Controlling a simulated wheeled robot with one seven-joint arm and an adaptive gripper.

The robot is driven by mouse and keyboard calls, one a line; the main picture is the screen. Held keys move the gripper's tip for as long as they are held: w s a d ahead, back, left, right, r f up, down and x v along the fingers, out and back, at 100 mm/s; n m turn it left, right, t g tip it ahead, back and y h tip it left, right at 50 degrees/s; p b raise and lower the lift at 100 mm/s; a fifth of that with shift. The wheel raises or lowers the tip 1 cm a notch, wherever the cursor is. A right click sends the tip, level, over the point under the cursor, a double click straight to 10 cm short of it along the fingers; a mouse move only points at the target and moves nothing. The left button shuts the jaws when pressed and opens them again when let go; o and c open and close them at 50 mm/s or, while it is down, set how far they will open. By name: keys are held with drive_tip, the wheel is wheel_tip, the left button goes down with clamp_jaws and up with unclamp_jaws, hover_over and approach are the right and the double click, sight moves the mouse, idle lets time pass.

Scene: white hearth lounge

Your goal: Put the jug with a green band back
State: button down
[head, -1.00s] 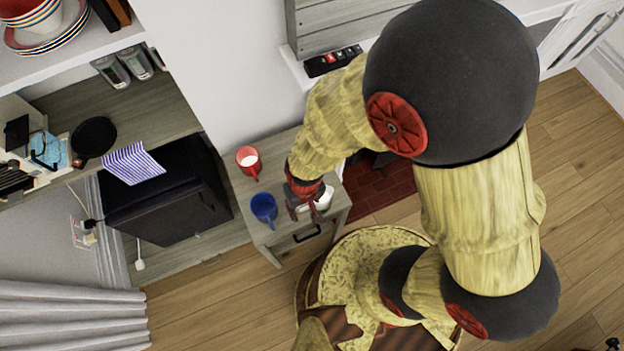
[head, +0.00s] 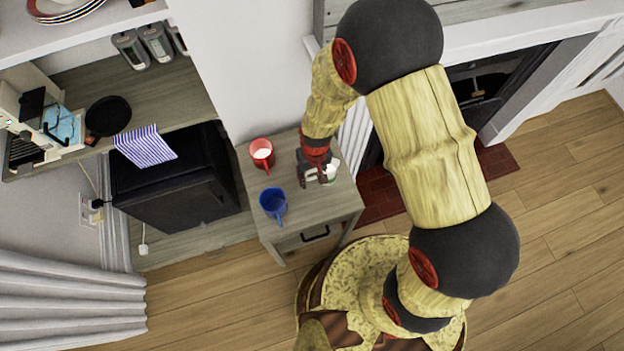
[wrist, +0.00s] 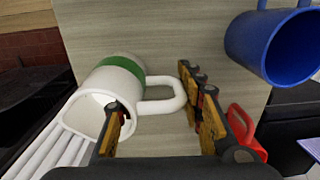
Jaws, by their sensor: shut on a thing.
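The white jug with a green band (head: 331,171) is at the right side of the small wooden cabinet's top (head: 297,211). In the wrist view the jug (wrist: 92,97) looks tilted, with its open mouth toward the camera and its handle between the fingers. My gripper (head: 316,172) is shut on the jug; its fingers also show in the wrist view (wrist: 160,118), one at the jug's mouth and one beyond the handle. I cannot tell whether the jug's base touches the cabinet top.
A blue mug (head: 273,202) and a red mug (head: 262,153) stand left of the jug on the same top. A black box-shaped appliance (head: 175,190) is further left, under a shelf (head: 150,95). A fireplace with a red brick hearth (head: 385,200) is on the right.

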drive_tip(key=shift+f, duration=1.15)
drive_tip(key=shift+f+b, duration=0.15)
drive_tip(key=shift+b, duration=0.2)
drive_tip(key=c, duration=1.2)
unclamp_jaws()
drive_tip(key=shift+s, duration=0.1)
drive_tip(key=shift+o, duration=0.2)
